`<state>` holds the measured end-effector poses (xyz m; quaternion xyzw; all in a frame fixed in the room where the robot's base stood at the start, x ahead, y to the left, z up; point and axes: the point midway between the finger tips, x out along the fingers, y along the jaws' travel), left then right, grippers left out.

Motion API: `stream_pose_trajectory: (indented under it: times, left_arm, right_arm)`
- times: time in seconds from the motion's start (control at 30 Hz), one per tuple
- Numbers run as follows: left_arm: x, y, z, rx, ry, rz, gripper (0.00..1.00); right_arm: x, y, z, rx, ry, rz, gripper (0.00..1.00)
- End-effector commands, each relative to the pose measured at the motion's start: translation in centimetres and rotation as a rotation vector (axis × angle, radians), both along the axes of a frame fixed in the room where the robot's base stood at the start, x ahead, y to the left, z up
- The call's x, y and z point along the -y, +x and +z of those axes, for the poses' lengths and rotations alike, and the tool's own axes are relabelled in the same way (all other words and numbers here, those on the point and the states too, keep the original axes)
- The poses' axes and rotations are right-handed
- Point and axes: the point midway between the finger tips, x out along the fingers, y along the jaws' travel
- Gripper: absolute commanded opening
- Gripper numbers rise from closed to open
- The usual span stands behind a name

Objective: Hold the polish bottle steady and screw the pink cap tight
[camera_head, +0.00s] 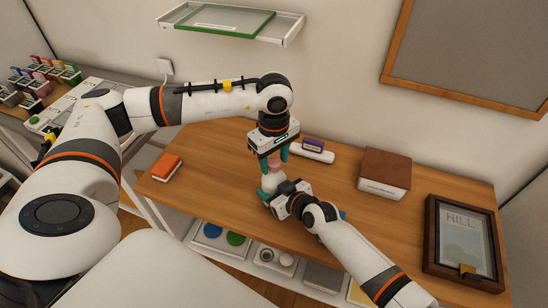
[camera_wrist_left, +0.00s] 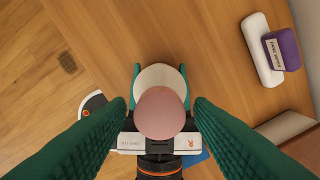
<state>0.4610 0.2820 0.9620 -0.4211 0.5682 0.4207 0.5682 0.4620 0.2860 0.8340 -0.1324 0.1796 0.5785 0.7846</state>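The polish bottle (camera_head: 270,183) is pale and round, near the middle of the table; in the left wrist view it (camera_wrist_left: 158,77) shows from above. The pink cap (camera_head: 274,164) sits on top of the bottle, and in the left wrist view (camera_wrist_left: 162,112) it covers part of it. How far it is threaded cannot be told. My right gripper (camera_wrist_left: 160,70) has its teal fingers against both sides of the bottle. My left gripper (camera_head: 270,160) points down over the cap, its green fingers spread on either side with gaps to the cap.
A white holder with a purple block (camera_head: 312,145) lies behind the bottle. An orange box (camera_head: 166,167) is at the left, a brown-topped box (camera_head: 385,172) and a framed picture (camera_head: 464,240) at the right. A wall shelf (camera_head: 230,22) hangs above. The table between is mostly clear.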

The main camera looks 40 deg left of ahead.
Motion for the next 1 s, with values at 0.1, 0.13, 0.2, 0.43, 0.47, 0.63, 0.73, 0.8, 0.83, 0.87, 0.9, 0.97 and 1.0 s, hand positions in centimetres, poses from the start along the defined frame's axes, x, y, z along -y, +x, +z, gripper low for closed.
stream_pose_trajectory:
  times: [0.1,0.13,0.2,0.43,0.47,0.63,0.73,0.8,0.83,0.87,0.9,0.97,1.0]
  left_arm:
    - [0.0,0.0,0.0,0.000,0.000,0.001,0.48]
    - [0.0,0.0,0.0,0.000,0.000,0.001,0.48]
    - [0.0,0.0,0.2,0.001,0.000,0.001,0.48]
    - [0.0,0.1,2.7,0.002,0.000,0.002,0.48]
    - [0.0,0.1,3.0,0.003,0.000,0.003,0.48]
    - [0.0,0.1,5.0,0.002,0.000,0.003,0.48]
    - [0.0,0.0,5.7,0.001,0.000,0.003,0.48]
    - [0.0,0.0,6.0,0.000,-0.001,0.003,0.48]
    - [0.0,0.0,6.0,0.000,-0.001,0.003,0.48]
    - [0.0,0.0,6.0,0.000,-0.001,0.003,0.48]
    - [0.0,0.0,6.0,-0.001,0.000,0.003,0.48]
    - [0.0,0.0,6.0,-0.001,0.000,0.003,0.48]
    - [0.0,0.0,6.0,-0.001,0.000,0.003,0.48]
  right_arm:
    - [0.0,0.0,-0.1,-0.001,-0.002,0.000,0.31]
    - [0.0,0.0,-0.1,-0.001,-0.002,0.000,0.31]
    - [0.0,0.0,-0.1,-0.001,-0.002,0.000,0.31]
    - [0.0,0.0,-0.1,-0.001,-0.002,0.000,0.31]
    - [0.0,0.0,-0.1,-0.001,-0.002,0.000,0.31]
    - [0.0,0.0,-0.1,-0.001,-0.002,0.000,0.31]
    - [0.0,0.0,-0.1,-0.001,-0.002,0.000,0.31]
    - [0.0,0.0,-0.1,-0.001,-0.002,0.000,0.31]
    - [0.0,0.0,-0.1,-0.001,-0.002,0.000,0.31]
    - [0.0,0.0,-0.1,-0.001,-0.002,0.000,0.31]
    - [0.0,0.0,-0.1,-0.001,-0.002,0.000,0.31]
    - [0.0,0.0,-0.1,-0.001,-0.002,0.000,0.31]
    - [0.0,0.0,-0.1,-0.001,-0.002,0.000,0.31]
